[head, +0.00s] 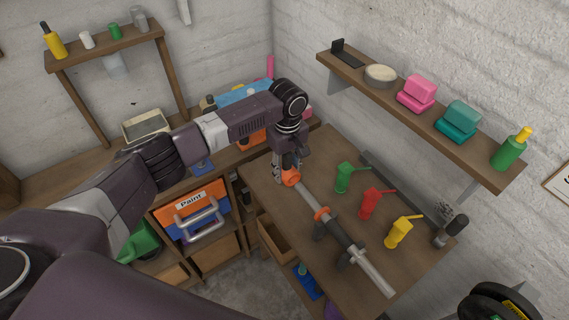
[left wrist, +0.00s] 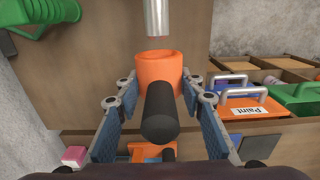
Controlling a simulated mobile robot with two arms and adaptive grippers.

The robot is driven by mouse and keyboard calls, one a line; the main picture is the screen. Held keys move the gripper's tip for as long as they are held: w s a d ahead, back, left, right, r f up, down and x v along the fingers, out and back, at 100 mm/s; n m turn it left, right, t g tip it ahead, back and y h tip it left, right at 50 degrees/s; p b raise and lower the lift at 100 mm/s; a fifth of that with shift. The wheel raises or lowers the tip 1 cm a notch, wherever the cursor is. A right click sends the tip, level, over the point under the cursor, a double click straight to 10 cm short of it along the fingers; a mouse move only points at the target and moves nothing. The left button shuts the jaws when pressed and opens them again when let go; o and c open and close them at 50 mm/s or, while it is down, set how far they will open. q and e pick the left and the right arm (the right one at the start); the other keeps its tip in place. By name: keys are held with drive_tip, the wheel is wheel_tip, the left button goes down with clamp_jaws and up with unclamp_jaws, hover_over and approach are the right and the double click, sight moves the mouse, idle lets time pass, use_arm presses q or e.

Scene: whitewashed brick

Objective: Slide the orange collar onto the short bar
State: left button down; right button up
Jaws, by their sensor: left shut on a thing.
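The orange collar (head: 291,178) is in my left gripper (head: 284,170), at the upper-left end of a pale metal bar (head: 371,271). The bar lies over the workbench on a dark stand (head: 349,252) and carries another orange ring (head: 322,214). In the left wrist view the collar (left wrist: 160,68) sits between the fingers of my left gripper (left wrist: 160,95). The silver bar end (left wrist: 157,18) is just beyond it, roughly in line, with a small gap. A black rounded cylinder (left wrist: 160,113) is on the collar's near side; I cannot tell whether they are joined. My right gripper is not in view.
Green (head: 344,178), red (head: 369,204) and yellow (head: 397,233) bent-spout items stand right of the bar on the workbench (head: 262,182). A wall shelf (head: 400,108) overhangs the right. A Paint box (head: 190,210) sits at left below.

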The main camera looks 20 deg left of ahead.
sight(313, 200)
use_arm(q)
drive_tip(key=shift+s+d+p, duration=0.45)
drive_tip(key=shift+s+d, duration=0.3)
drive_tip(key=shift+d, duration=0.2)
drive_tip(key=shift+s+d, duration=0.35)
drive_tip(key=shift+d, duration=0.1)
drive_tip(key=shift+s+d, duration=0.65)
drive_tip(key=shift+d, duration=0.2)
drive_tip(key=shift+s+d, duration=0.65)
drive_tip(key=shift+d, duration=0.2)
drive_tip(key=shift+s+d, duration=1.15)
drive_tip(key=shift+d, duration=0.3)
drive_tip(key=shift+s+d, duration=0.25)
drive_tip(key=shift+d, duration=0.05)
